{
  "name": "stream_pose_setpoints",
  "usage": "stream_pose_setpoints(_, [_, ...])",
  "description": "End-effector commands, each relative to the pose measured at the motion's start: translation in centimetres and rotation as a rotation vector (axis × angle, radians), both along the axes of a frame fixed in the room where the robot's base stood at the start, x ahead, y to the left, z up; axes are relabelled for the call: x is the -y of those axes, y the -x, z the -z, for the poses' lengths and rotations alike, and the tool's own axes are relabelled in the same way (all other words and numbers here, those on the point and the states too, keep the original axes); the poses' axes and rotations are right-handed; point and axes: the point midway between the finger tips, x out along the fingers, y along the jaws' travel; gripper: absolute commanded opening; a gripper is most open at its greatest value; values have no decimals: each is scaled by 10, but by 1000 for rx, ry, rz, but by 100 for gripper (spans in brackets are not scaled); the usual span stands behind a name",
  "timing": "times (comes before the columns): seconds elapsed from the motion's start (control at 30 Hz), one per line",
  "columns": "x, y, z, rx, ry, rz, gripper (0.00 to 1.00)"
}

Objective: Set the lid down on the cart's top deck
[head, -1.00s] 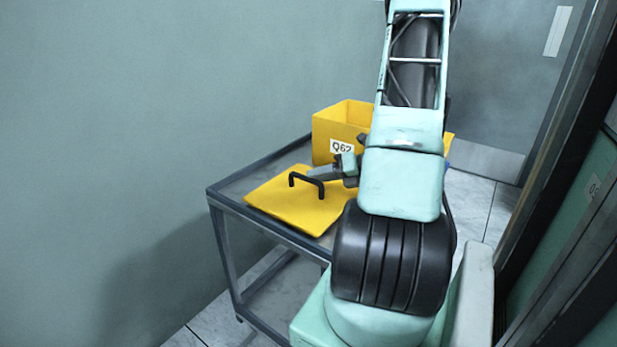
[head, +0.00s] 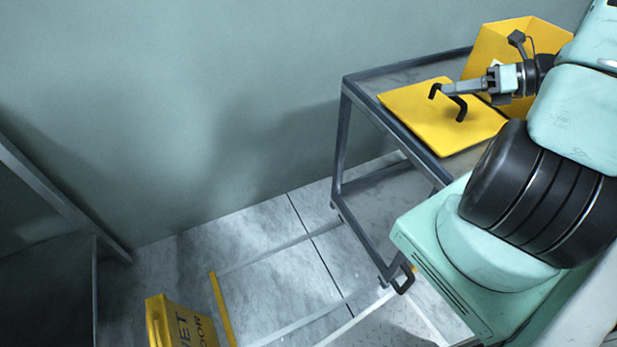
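The yellow lid (head: 425,118) is a flat square panel with a black bar handle (head: 461,106) on top. It appears to lie flat on the top deck (head: 400,76) of the grey metal cart, close to the rail. I cannot tell whether a small gap remains under it. My gripper (head: 450,90) reaches in from the right, and its fingers overlap the handle in the view. Whether they grip the handle or are parted around it is not clear.
A yellow open bin (head: 500,45) stands on the deck behind the lid. A plain wall (head: 220,120) runs behind the cart. A yellow wet-floor sign (head: 175,322) stands at the lower left. Tiled floor (head: 280,265) with marking lines lies between sign and cart.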

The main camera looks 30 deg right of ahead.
Motion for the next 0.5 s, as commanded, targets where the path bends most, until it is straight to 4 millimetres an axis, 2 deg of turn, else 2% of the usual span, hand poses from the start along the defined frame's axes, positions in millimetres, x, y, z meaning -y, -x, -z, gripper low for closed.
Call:
stream_pose_setpoints(0.03, [-34,-19,-5,13,66,-168,36])
stream_pose_setpoints(0.1, [-77,-34,-9,37,161,-386,36])
stream_pose_setpoints(0.2, [-135,-43,-13,93,293,-698,36])
stream_pose_setpoints(0.37, [-218,-38,-16,237,501,-1201,36])
stream_pose_setpoints(0.5, [-277,-21,-19,422,674,-1636,36])
